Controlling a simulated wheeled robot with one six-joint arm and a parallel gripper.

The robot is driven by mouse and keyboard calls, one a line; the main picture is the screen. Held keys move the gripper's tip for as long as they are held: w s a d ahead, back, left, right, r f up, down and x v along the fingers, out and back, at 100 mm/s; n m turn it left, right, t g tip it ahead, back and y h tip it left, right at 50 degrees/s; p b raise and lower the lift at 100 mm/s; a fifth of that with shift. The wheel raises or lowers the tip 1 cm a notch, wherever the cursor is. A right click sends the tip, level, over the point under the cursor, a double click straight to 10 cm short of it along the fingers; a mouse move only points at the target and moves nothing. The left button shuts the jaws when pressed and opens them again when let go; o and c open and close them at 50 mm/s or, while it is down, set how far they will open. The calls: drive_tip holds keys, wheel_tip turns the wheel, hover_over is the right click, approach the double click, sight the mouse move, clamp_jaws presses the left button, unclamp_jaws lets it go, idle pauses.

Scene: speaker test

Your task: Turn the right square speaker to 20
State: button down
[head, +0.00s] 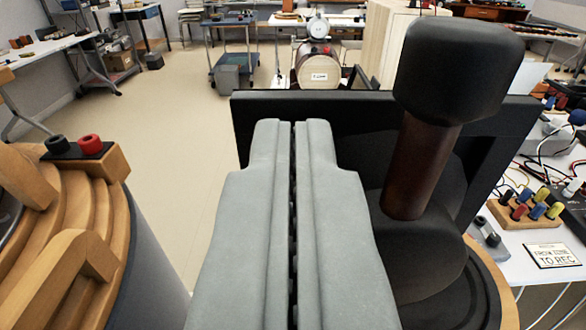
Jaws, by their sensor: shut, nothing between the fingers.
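My gripper (293,128) is in the middle of the head view, its two grey fingers side by side and shut with nothing between them. Its tips overlap a black square panel (360,112) that looks like a square speaker. I cannot tell whether the tips touch it. A dark rounded base (425,265) sits in front of the panel's right part, with a brown post (420,170) and a thick black block (458,70) on top. No scale or number 20 is readable. The panel's lower part is hidden by my gripper and the base.
A stepped round wooden body (60,230) with a black and a red terminal (90,145) stands close at left. At right, a white table holds a plug block (520,208) and a lettered card (552,256). Open floor (180,130) lies left of centre. A blue cart (232,50) stands farther back.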

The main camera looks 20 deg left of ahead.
drive_tip(key=shift+w+a, duration=0.25)
drive_tip(key=shift+w, duration=0.3)
idle(0.4)
